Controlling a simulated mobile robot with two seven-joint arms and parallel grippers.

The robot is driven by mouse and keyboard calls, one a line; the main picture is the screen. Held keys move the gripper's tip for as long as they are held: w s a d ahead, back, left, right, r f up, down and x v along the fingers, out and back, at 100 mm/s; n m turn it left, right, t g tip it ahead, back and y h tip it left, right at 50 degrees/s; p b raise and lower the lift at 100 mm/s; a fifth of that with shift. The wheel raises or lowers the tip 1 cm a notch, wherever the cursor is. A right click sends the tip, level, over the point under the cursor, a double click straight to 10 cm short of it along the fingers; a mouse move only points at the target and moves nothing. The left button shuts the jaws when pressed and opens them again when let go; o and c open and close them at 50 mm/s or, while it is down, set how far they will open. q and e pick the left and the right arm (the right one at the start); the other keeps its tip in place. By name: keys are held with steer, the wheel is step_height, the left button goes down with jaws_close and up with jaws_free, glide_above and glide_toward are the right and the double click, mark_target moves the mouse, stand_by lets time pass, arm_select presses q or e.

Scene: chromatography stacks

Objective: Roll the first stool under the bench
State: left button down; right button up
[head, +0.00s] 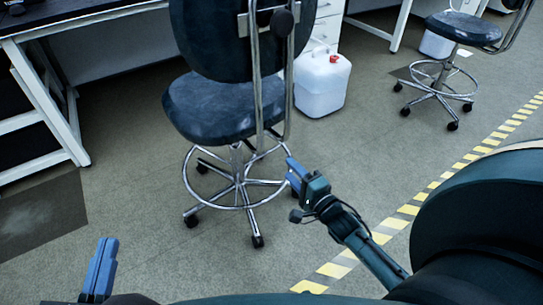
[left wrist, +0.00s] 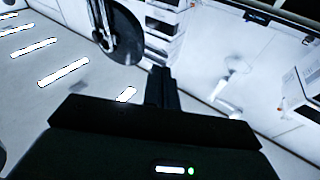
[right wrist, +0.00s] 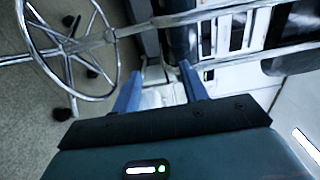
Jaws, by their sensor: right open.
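The first stool (head: 225,108) has a dark blue padded seat and backrest, a chrome foot ring and castors. It stands on the floor in front of the white-framed bench (head: 50,95), clear of it. My right gripper (head: 291,172) is open and empty, just right of the stool's foot ring and below its chrome back posts. In the right wrist view the stool's chrome tubes (right wrist: 215,14) cross beyond the spread fingers (right wrist: 160,88), and the foot ring (right wrist: 85,45) is at the left. My left gripper (head: 101,266) is low at the left, away from the stool, its fingers together and empty.
A white jug with a red cap (head: 322,82) stands right behind the stool. A second stool (head: 450,60) stands at the back right. Yellow-striped floor tape (head: 410,209) runs along the right. The floor left of the stool is open, with a dark mat (head: 45,215).

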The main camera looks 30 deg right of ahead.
mark_target(273, 151)
steer(key=w, duration=0.3)
steer(key=w+b, duration=0.1)
steer(key=w, duration=0.3)
steer(key=w+b, duration=0.1)
steer(key=w, duration=0.2)
steer(key=shift+w+a+f, duration=0.1)
steer(key=shift+w+a, duration=0.1)
steer(key=shift+a, duration=0.2)
arm_select(q)
steer(key=shift+w+d+r+m+t+h, duration=0.1)
steer(key=shift+w+r+m+t+h, duration=0.1)
steer(key=shift+r+h, duration=0.25)
steer(key=shift+w+r+m+t+h, duration=0.15)
steer(key=shift+r+m+t+h, duration=0.05)
steer(key=shift+r+h, duration=0.25)
arm_select(e)
steer(key=shift+w, duration=0.4)
steer(key=c, duration=0.9)
jaws_close()
arm_select(q)
steer(key=shift+f, duration=0.15)
arm_select(e)
steer(key=shift+s+f, duration=0.1)
steer(key=shift+f, duration=0.05)
